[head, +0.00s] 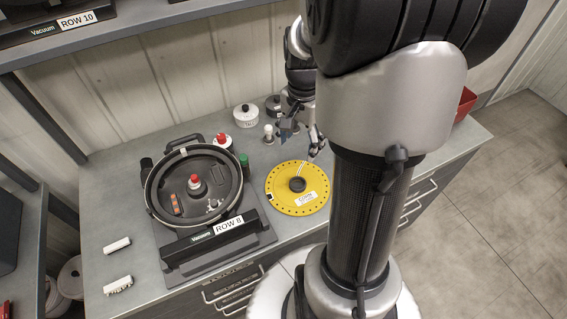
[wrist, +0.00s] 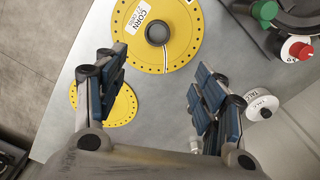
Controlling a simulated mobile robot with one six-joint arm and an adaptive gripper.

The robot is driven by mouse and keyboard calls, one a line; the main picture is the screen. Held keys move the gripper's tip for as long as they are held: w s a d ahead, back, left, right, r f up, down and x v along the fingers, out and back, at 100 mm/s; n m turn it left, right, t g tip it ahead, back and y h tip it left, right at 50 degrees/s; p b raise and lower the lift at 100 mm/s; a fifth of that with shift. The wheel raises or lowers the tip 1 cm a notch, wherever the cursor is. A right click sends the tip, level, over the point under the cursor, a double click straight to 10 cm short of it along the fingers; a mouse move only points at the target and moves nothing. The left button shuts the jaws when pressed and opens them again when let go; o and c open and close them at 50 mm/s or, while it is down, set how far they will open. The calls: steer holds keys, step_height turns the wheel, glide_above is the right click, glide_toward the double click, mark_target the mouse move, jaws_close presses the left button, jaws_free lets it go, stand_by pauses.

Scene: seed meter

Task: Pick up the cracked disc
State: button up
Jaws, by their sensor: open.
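A yellow disc (head: 280,198) with a dark hub and a CORN label lies flat on the grey bench top, right of the open seed meter. A pale line runs from its hub to the rim and looks like a crack. In the wrist view this disc (wrist: 185,35) is at top centre, ahead of the fingers. A second yellow disc (wrist: 122,108) lies partly behind the left finger; its condition cannot be told, and my arm hides it in the head view. My gripper (head: 303,135) is open and empty above the bench, its fingers spread apart in the wrist view (wrist: 162,78).
The seed meter housing (head: 153,200) stands left of the disc, with a black ROW 8 vacuum cover (head: 215,240) in front. A red bin (head: 466,103) is at the right.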

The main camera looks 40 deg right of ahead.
steer(key=b, duration=0.4)
glide_above(297, 187)
steer(key=f, duration=1.1)
steer(key=shift+w+d+f, duration=0.25)
steer(key=shift+w+d, duration=0.05)
steer(key=shift+w, duration=0.1)
steer(key=f, duration=0.1)
steer(key=f+b, duration=0.1)
steer(key=f, duration=0.1)
steer(key=s+f+b, duration=0.1)
steer(key=f, duration=0.1)
steer(key=shift+a+f, duration=0.15)
steer(key=shift+a, duration=0.05)
steer(key=shift+w, duration=0.1)
steer(key=shift+c, duration=0.4)
steer(key=c, duration=1.1)
steer(key=shift+r, duration=0.2)
